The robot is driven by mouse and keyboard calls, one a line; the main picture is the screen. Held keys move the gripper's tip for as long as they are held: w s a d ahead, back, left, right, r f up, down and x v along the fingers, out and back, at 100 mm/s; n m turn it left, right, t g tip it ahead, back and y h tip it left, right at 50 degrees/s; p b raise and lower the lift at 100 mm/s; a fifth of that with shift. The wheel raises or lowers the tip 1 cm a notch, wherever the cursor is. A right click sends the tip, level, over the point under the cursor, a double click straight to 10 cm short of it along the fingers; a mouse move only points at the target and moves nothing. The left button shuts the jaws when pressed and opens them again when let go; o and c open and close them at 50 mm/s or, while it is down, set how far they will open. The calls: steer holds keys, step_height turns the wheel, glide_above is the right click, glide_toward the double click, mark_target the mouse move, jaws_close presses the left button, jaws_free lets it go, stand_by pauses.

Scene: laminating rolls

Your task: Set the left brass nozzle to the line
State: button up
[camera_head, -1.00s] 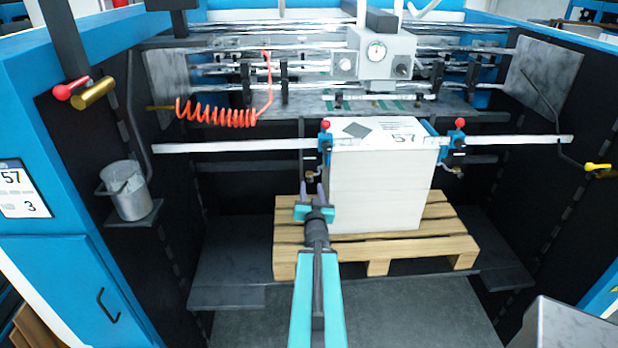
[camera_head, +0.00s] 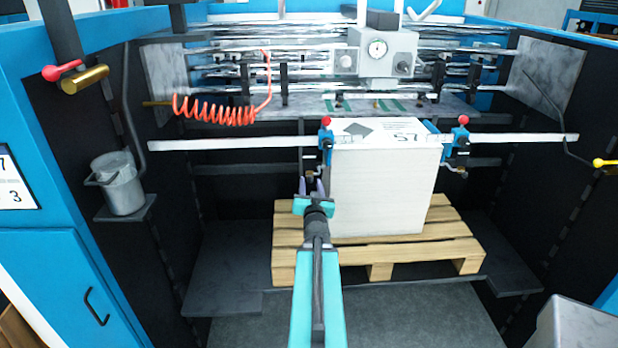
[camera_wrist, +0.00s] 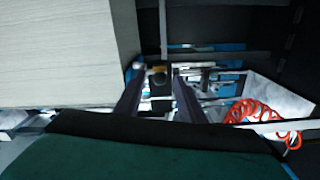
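The left brass nozzle (camera_head: 309,172) is a small brass-coloured piece under the blue clamp (camera_head: 325,146) with a red knob, at the left side of the paper stack (camera_head: 376,190). My gripper (camera_head: 311,186) points up at it from just below and in front. In the wrist view the two dark fingers of my gripper (camera_wrist: 158,80) are spread apart, with a black block and a brass spot (camera_wrist: 160,69) between and beyond their tips. I cannot tell whether they touch it. The nozzle is partly hidden in the head view, and I cannot make out a line mark.
The stack stands on a wooden pallet (camera_head: 376,246), close to the right of my gripper. A metal bar (camera_head: 230,144) crosses above. A second blue clamp (camera_head: 459,143) sits right of the stack. An orange coiled hose (camera_head: 215,112) hangs at upper left. A metal pot (camera_head: 122,188) stands at left.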

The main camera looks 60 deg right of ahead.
mark_target(310, 175)
steer(key=shift+w+d+f+b, duration=0.1)
steer(key=shift+d+b, duration=0.2)
steer(key=shift+b, duration=0.75)
steer(key=shift+w+d, duration=0.15)
steer(key=shift+d, duration=0.1)
steer(key=shift+p+x, duration=0.8)
steer(key=shift+x, duration=3.1)
jaws_close()
